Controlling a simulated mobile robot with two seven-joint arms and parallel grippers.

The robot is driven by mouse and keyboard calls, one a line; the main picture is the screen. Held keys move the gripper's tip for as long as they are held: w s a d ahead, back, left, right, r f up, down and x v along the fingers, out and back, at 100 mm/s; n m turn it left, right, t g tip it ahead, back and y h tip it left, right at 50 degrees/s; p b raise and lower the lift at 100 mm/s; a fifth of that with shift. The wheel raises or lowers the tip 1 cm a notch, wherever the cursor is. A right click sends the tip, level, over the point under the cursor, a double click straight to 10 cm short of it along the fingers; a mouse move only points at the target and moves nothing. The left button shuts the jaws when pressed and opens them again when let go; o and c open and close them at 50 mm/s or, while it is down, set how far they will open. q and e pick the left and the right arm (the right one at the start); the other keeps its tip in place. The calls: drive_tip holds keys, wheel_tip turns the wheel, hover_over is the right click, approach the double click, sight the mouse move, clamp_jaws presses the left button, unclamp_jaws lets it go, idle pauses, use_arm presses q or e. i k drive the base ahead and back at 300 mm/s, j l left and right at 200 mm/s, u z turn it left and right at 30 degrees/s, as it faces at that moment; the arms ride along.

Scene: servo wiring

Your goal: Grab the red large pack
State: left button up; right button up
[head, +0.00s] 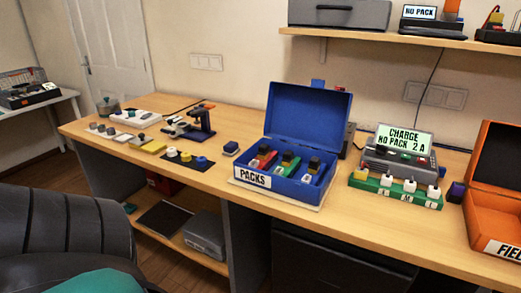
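A red pack (264,158) stands in the left part of the open blue box (291,190), whose label reads "PACKS". A green pack (289,162) is in the middle, and another pack with a dark top (314,164) is at the right, its body colour mostly hidden. The lower parts of the packs are hidden by the box's front wall and dividers. The box stands on the wooden desk with its lid (308,112) raised at the back. Neither of my grippers shows in the head view.
A charger (402,150) reading "CHARGE NO PACK 2 A" stands right of the box, behind a green strip (395,190) with white pieces. An open orange case (492,222) is at the far right. A chair (65,240) stands at the front left. A shelf (400,38) hangs above.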

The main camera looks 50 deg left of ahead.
sight(263, 163)
drive_tip(key=u, duration=1.6)
